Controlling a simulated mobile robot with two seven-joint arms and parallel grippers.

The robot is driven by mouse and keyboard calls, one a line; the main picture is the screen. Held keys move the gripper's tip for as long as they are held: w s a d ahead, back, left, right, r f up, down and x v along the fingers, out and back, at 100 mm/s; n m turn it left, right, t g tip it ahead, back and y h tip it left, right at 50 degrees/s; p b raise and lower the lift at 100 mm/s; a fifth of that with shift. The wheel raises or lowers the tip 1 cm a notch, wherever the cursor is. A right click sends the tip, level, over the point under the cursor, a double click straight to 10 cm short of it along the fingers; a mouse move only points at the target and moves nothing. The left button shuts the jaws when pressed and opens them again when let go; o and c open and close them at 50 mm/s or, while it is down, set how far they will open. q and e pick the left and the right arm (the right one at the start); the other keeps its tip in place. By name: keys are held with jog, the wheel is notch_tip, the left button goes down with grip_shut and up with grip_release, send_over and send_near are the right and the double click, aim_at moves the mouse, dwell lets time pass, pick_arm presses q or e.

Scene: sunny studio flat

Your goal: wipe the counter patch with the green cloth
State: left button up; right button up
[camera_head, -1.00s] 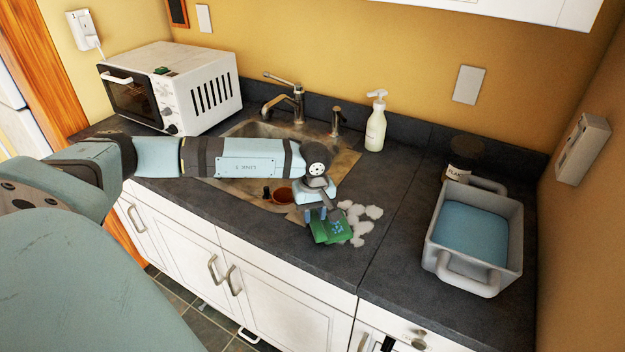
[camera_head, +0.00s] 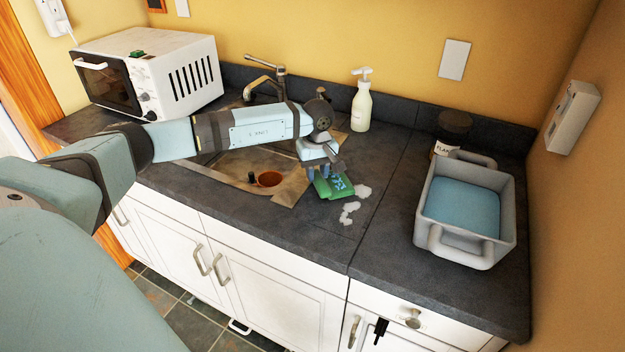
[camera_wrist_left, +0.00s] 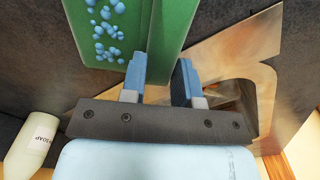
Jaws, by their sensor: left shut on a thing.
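The green cloth (camera_head: 336,187) lies at the counter's surface just right of the sink, with light blue blobs on its top; it also shows in the left wrist view (camera_wrist_left: 155,30). My left gripper (camera_head: 320,172) is shut on the cloth from above, its two blue fingers at the cloth's edge in the left wrist view (camera_wrist_left: 160,75). White patches of spill (camera_head: 350,208) lie on the dark counter (camera_head: 290,225) right of and in front of the cloth. What lies under the cloth is hidden. My right gripper is not in view.
The sink (camera_head: 228,168) lies left of the cloth, with a faucet (camera_head: 265,75) behind. A soap bottle (camera_head: 361,105) stands behind the cloth. A grey tub (camera_head: 425,205) with blue contents and a dark-lidded jar (camera_head: 446,143) stand at right. A white microwave (camera_head: 190,75) stands at left.

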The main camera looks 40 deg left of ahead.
aim_at(326, 183)
pick_arm(q)
jog(key=shift+w+a, duration=0.3)
jog(key=shift+w, duration=0.2)
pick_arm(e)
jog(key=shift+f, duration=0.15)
pick_arm(q)
jog(key=shift+d, duration=0.1)
jog(key=shift+w+d+f+b, duration=0.15)
jog(key=shift+w+d, duration=0.1)
jog(key=shift+d, duration=0.7)
jog(key=shift+w+d+r+b, duration=0.15)
jog(key=shift+w+d, duration=0.1)
jog(key=shift+d, duration=0.7)
jog(key=shift+f, duration=0.1)
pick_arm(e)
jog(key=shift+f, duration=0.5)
pick_arm(q)
jog(key=shift+s+d+p, duration=0.25)
jog(key=shift+s, duration=0.7)
jog(key=shift+s+d+p, duration=0.2)
jog(key=shift+s+p, duration=0.05)
jog(key=shift+s, duration=0.7)
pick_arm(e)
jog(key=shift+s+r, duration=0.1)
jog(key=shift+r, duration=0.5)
